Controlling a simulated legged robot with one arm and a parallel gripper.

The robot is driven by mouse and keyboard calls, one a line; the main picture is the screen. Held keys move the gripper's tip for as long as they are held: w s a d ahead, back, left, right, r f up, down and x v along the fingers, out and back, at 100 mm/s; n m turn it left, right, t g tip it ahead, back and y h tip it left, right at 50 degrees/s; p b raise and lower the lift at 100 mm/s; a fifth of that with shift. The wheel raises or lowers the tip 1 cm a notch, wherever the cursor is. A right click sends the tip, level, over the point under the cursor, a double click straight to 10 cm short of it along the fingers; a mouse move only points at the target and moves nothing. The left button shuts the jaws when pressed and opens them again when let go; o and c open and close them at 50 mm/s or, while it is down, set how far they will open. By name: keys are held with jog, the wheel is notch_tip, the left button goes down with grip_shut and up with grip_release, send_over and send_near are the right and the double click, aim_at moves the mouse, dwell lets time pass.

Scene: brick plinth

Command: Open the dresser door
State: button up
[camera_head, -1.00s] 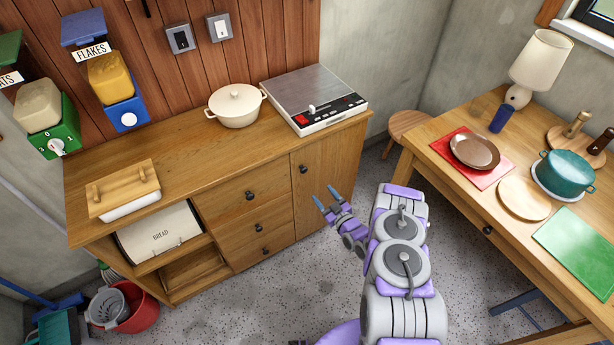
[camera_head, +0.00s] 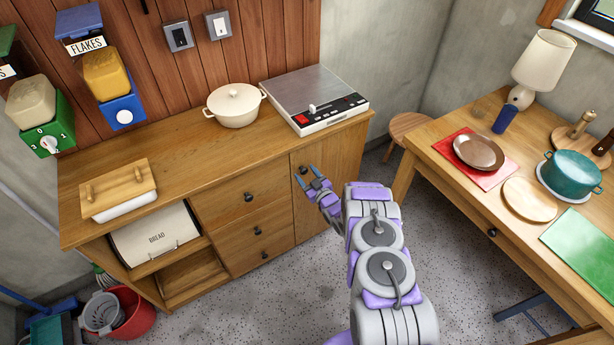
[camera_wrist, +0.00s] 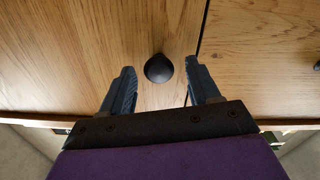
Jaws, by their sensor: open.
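The wooden dresser (camera_head: 150,148) stands against the wall, with its door (camera_head: 312,218) at the right end, beside a column of drawers. The door looks closed. Its dark round knob (camera_wrist: 158,68) shows in the wrist view, just beyond and between my fingertips; in the head view the knob (camera_head: 304,170) is close to the tips. My gripper (camera_head: 305,172) is open, with its two blue-grey fingers (camera_wrist: 160,80) on either side of the knob's line and nothing held. I cannot tell whether a finger touches the door.
A cream pot (camera_head: 236,106) and a scale-like appliance (camera_head: 316,100) stand on the dresser top. A table (camera_head: 440,170) with dishes and a lamp is at the right, near my arm. A stool (camera_head: 408,127) stands in the corner. Speckled floor in front of the dresser is clear.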

grip_shut()
dwell(0.5)
